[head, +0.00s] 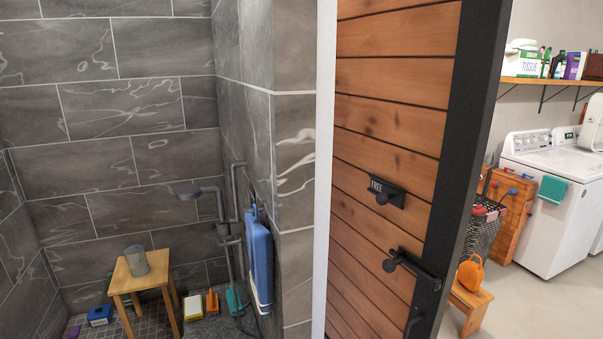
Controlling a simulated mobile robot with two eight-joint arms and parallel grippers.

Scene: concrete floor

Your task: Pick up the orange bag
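An orange bag (470,274) with a loop handle on top sits on a small wooden bench (472,300) at the lower right. The bench stands just past the edge of an open wooden door, which hides its left part. Neither of my grippers shows in the head view.
The wooden door (385,140) with its black frame and handles stands between a tiled shower and the laundry area. A wire basket (484,227), a wooden crate (511,220) and a white washing machine (550,200) stand behind the bench. Concrete floor (525,305) is clear at the lower right.

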